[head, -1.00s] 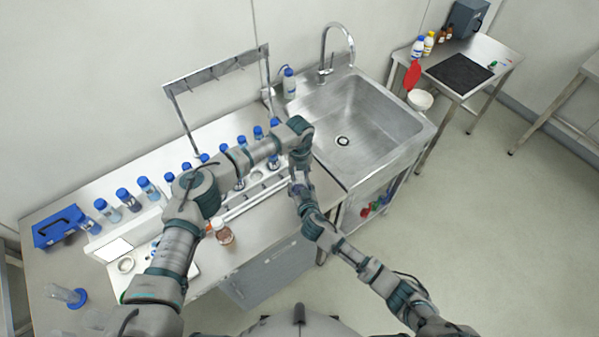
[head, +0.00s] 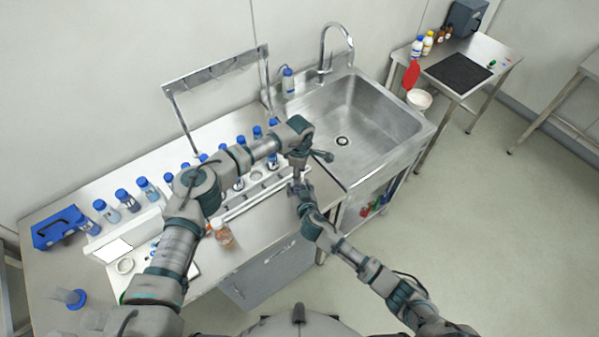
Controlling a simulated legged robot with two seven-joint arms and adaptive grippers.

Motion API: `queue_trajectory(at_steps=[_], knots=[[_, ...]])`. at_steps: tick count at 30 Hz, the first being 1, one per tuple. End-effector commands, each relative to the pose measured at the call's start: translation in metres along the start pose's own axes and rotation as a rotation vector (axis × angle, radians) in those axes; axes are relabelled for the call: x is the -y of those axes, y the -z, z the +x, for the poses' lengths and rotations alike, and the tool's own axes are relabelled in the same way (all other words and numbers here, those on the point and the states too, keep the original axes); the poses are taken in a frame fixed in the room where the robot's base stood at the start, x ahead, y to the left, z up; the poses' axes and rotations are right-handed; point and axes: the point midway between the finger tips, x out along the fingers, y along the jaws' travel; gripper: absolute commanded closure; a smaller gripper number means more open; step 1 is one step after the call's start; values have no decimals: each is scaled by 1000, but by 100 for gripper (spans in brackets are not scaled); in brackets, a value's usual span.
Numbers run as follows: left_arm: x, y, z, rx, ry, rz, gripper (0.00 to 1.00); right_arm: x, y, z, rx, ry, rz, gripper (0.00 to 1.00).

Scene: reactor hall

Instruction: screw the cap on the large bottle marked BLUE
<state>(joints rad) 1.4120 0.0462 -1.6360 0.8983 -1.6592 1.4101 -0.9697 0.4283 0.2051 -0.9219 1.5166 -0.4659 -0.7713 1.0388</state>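Several blue-capped bottles stand in a row along the bench, among them one at the left end (head: 106,210) and one at the back (head: 258,133). Their labels are too small to read, so I cannot tell which is the large one marked BLUE. No loose cap is clear to me. My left gripper (head: 300,163) points down over the right end of the bench, by the sink. My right gripper (head: 298,184) is just below it in the picture, close to it or touching. Both are small and overlapping. Anything between them is hidden.
The steel sink (head: 370,115) is right of the bench (head: 250,225). A blue case (head: 56,228) sits at the far left. A small bottle with orange-brown contents (head: 222,235) stands near the front edge. A side table (head: 490,52) holds a black mat (head: 460,74).

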Motion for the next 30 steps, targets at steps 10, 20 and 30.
queue_trajectory(at_steps=[10, 20, 30], knots=[[1, 0, 0, 0, 2, -2, 36, 0, 0, 0, 1, -1, 1, 100], [-1, 1, -40, -1, 0, -1, 36, -1, 0, 0, 1, -3, 1, 100], [-2, 0, -105, 1, 1, -2, 36, -1, 0, 0, 1, -3, 1, 100]])
